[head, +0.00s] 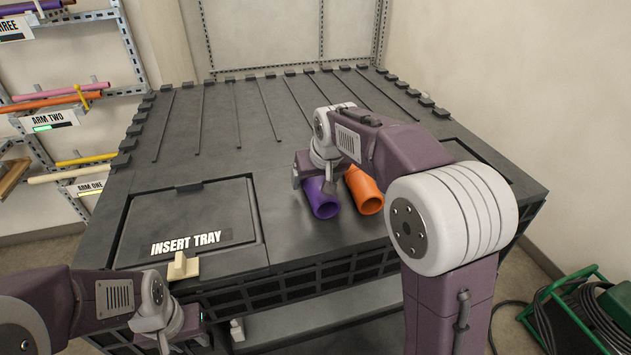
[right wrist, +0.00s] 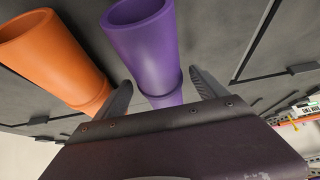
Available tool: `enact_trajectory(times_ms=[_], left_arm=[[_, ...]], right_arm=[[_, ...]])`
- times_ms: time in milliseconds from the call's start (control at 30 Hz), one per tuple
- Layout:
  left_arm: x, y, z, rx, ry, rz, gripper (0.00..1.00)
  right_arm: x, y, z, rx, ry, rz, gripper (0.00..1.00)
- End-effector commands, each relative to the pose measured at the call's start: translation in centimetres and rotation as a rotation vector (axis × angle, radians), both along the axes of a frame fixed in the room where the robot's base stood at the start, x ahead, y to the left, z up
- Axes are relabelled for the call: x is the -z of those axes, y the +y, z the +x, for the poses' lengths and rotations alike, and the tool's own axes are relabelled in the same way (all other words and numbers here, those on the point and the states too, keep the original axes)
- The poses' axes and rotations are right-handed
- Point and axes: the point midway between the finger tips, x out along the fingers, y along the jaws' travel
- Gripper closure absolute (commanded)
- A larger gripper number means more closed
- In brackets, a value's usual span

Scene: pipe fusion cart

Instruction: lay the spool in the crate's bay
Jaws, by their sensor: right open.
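A purple pipe piece (head: 318,199) with a collar lies on the dark cart top near its front edge. An orange pipe piece (head: 364,192) lies just right of it; I cannot tell which the task calls the spool. My right gripper (head: 315,187) is open over the purple piece, one finger on each side. In the right wrist view, the purple piece (right wrist: 143,45) runs between the spread fingers, and the orange piece (right wrist: 58,55) lies outside them. My left gripper (head: 185,338) is low at the front left, away from both; its jaw opening is unclear. I cannot make out a crate bay.
A recessed panel marked INSERT TRAY (head: 190,215) is at the cart's left, with a beige block (head: 183,266) at its front edge. Thin ribs cross the clear back half. A rack with pipes (head: 60,95) stands left. A green frame with black hose (head: 585,310) is right.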

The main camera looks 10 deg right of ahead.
Motion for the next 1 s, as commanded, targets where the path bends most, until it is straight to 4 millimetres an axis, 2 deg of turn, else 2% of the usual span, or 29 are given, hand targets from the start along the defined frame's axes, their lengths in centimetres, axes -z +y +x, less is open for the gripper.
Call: enact_trajectory(times_ms=[100,300,333,600,633,667,867,1000], left_arm=[[0.0,0.0,0.0,0.0,0.0,0.0,0.64],[0.0,0.0,0.0,0.0,0.0,0.0,0.64],[0.0,0.0,0.0,0.0,0.0,0.0,0.64],[0.0,0.0,0.0,0.0,0.0,0.0,0.64],[0.0,0.0,0.0,0.0,0.0,0.0,0.64],[0.0,0.0,0.0,0.0,0.0,0.0,0.64],[-0.1,0.0,0.0,0.0,0.0,0.0,0.64],[-0.2,0.0,0.0,0.0,0.0,0.0,0.64]], right_arm=[[1.2,0.0,0.6,0.0,0.001,0.0,0.18],[1.3,0.0,0.7,0.0,-0.001,0.0,0.18],[1.3,0.0,0.7,0.0,-0.001,0.0,0.21],[1.2,0.0,0.7,0.0,-0.001,0.0,0.95],[1.2,0.0,0.7,0.0,-0.002,0.0,0.95],[1.2,0.0,0.7,0.0,-0.002,0.0,1.0],[1.0,0.0,0.7,0.0,-0.003,0.0,1.0],[-0.4,0.0,0.8,0.0,-0.005,0.0,1.0]])
